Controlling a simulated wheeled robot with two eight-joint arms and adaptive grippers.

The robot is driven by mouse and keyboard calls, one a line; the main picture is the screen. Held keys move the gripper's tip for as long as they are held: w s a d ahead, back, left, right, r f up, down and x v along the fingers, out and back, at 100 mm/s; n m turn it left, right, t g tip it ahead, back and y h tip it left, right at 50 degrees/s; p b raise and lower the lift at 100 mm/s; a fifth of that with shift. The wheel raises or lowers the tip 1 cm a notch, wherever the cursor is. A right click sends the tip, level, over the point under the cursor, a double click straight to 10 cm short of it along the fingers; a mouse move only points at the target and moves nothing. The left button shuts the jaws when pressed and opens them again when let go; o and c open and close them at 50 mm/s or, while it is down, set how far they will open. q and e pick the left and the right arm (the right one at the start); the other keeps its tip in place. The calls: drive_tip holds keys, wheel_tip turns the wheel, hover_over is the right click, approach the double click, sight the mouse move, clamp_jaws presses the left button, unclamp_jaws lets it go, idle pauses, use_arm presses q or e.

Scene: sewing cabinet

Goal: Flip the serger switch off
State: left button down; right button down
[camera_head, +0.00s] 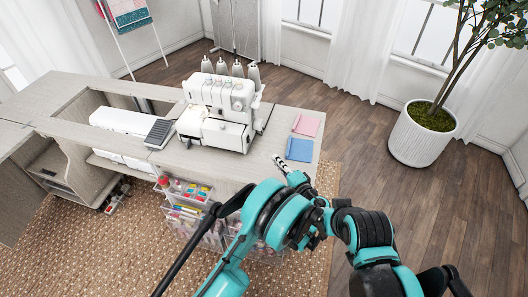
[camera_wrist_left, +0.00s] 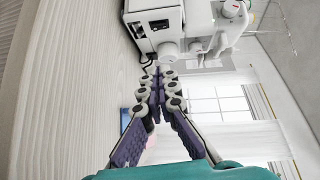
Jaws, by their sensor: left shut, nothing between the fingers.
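The white serger (camera_head: 205,130) stands on the cabinet top with several thread cones at its back. In the left wrist view its side panel (camera_wrist_left: 170,45) is close beyond my fingertips, with small dark fittings (camera_wrist_left: 159,25) on it. I cannot tell which fitting is the switch, or how it is set. My left gripper (camera_head: 279,161) is above the cabinet top, right of the serger and apart from it. In the left wrist view the gripper (camera_wrist_left: 158,70) has its fingers together with nothing between them. My right gripper is not in view.
Pink cloth (camera_head: 307,125) and blue cloth (camera_head: 299,149) lie on the cabinet top (camera_head: 275,120) near my left gripper. A dark pedal-like pad (camera_head: 160,132) and a long white machine (camera_head: 120,120) are left of the serger. Clear drawers (camera_head: 185,208) hold supplies below. A potted plant (camera_head: 420,140) stands right.

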use_arm(q)
drive_tip(key=b, duration=0.3)
approach(249, 139)
drive_tip(key=w, duration=0.1)
drive_tip(key=w+f, duration=0.1)
drive_tip(key=w, duration=0.1)
drive_tip(key=w+d, duration=0.1)
drive_tip(key=w, duration=0.1)
drive_tip(key=shift+w+f, duration=0.15)
drive_tip(key=shift+f, duration=0.05)
drive_tip(key=shift+w+a+f+b, duration=0.1)
drive_tip(key=shift+a+b, duration=0.15)
drive_tip(key=shift+a, duration=0.25)
drive_tip(key=shift+w+a+b, duration=0.15)
drive_tip(key=shift+a+b, duration=0.05)
drive_tip(key=shift+a, duration=0.35)
drive_tip(key=shift+w+a, duration=0.15)
drive_tip(key=shift+a, duration=0.4)
drive_tip(key=shift+w+a+f, duration=0.1)
drive_tip(key=shift+a+f, duration=0.15)
drive_tip(key=shift+a, duration=0.2)
